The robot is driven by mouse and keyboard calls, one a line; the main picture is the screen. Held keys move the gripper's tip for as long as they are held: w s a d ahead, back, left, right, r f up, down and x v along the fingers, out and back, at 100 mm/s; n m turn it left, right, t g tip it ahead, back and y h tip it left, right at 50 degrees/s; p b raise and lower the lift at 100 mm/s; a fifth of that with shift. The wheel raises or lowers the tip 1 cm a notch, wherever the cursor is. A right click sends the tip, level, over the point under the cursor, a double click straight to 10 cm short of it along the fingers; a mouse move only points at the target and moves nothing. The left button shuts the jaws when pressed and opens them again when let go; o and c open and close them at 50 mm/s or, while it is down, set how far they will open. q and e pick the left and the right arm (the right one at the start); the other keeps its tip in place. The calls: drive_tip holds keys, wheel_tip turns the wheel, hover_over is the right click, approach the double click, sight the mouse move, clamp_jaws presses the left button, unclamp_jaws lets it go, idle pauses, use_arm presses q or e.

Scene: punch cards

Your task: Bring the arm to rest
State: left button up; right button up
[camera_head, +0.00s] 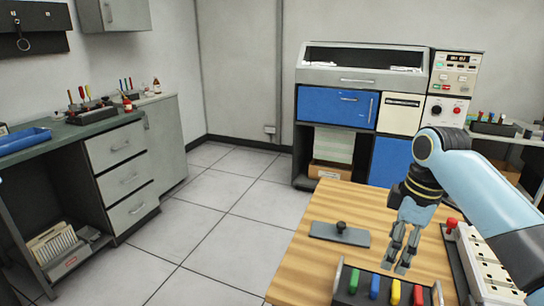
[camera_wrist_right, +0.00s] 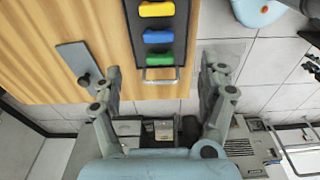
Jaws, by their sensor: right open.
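My right gripper (camera_head: 397,264) hangs over the wooden table with its fingers pointing down. It is open and empty, and its two fingers stand well apart in the right wrist view (camera_wrist_right: 160,82). The gripper is beyond a dark tray (camera_head: 343,297) of coloured handles and to the right of a grey plate with a dark knob (camera_head: 325,231). The tray's handles are green (camera_head: 353,281), blue (camera_head: 375,286), yellow (camera_head: 395,292) and red (camera_head: 418,295). In the right wrist view, the yellow, blue and green handles show. My left gripper is not in view.
A white device with a red knob (camera_head: 481,262) stands on the wooden table (camera_head: 312,262), right of the gripper and under my arm. A blue and grey machine (camera_head: 335,105) stands behind the table. A bench with drawers (camera_head: 122,180) is at the left. Tiled floor lies between.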

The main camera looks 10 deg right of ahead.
drive_tip(key=s+a+f+m+t+h, duration=0.1)
drive_tip(key=s+a+f+m, duration=0.1)
drive_tip(key=s, duration=0.4)
drive_tip(key=s+a+f+m, duration=0.1)
drive_tip(key=s+m, duration=0.2)
drive_tip(key=s, duration=0.4)
drive_tip(key=s+a+r+m+t+h, duration=0.15)
drive_tip(key=s+r+m, duration=0.35)
drive_tip(key=s, duration=0.7)
wheel_tip(320, 180, down, 30)
drive_tip(key=d+b, duration=0.2)
drive_tip(key=b, duration=0.4)
use_arm(q)
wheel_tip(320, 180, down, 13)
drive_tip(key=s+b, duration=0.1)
drive_tip(key=b, duration=0.5)
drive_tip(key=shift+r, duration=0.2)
use_arm(e)
drive_tip(key=s+f+g, duration=0.1)
drive_tip(key=s+f, duration=0.9)
drive_tip(key=f, duration=0.2)
drive_tip(key=s+d+f+m+g, duration=0.1)
drive_tip(key=s+f, duration=0.9)
drive_tip(key=f, duration=0.2)
drive_tip(key=shift+d+f, duration=0.25)
drive_tip(key=shift+f, duration=0.05)
drive_tip(key=shift+s+y, duration=0.25)
drive_tip(key=shift+s, duration=0.05)
